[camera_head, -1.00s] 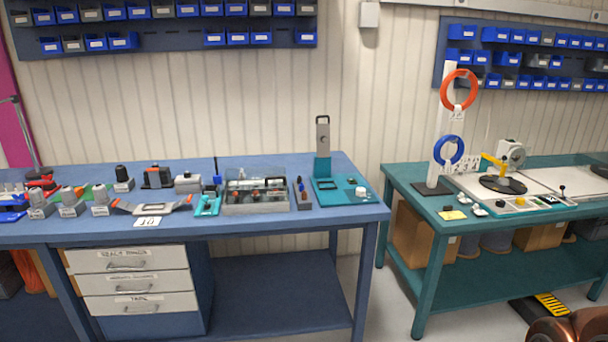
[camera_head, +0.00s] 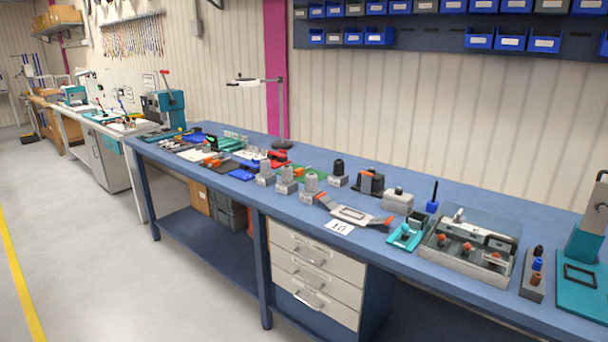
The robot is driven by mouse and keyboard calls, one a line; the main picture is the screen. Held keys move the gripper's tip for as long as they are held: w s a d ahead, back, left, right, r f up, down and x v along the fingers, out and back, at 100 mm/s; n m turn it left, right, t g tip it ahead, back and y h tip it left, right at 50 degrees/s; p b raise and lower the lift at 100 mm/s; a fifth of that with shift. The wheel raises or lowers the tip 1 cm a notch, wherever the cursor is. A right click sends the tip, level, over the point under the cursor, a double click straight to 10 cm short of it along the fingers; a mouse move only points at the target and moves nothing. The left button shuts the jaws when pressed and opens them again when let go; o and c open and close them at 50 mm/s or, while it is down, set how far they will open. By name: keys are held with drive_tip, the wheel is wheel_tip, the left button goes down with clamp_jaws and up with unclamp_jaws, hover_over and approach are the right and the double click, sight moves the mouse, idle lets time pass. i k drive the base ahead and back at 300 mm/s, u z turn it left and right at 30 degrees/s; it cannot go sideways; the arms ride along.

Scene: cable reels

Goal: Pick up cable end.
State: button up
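I cannot make out a cable end in the head view now. The stand with the red and blue cable coils is out of view. My gripper is not in view either, so its state is hidden. The blue workbench (camera_head: 470,262) fills the middle and right of the view, with many small devices on its top.
A lamp (camera_head: 281,110) stands at the bench's back edge. Drawers (camera_head: 312,255) hang under the bench. A clear-covered box (camera_head: 470,242) sits at the right. Further workbenches (camera_head: 100,120) line the far left wall. The grey floor (camera_head: 90,245) at the left is open, with a yellow line (camera_head: 18,270).

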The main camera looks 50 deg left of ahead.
sight(299, 172)
drive_tip(key=u, duration=1.95)
drive_tip(key=i, duration=1.15)
drive_tip(key=u, duration=0.4)
drive_tip(key=i, duration=2.1)
drive_tip(key=u, duration=0.05)
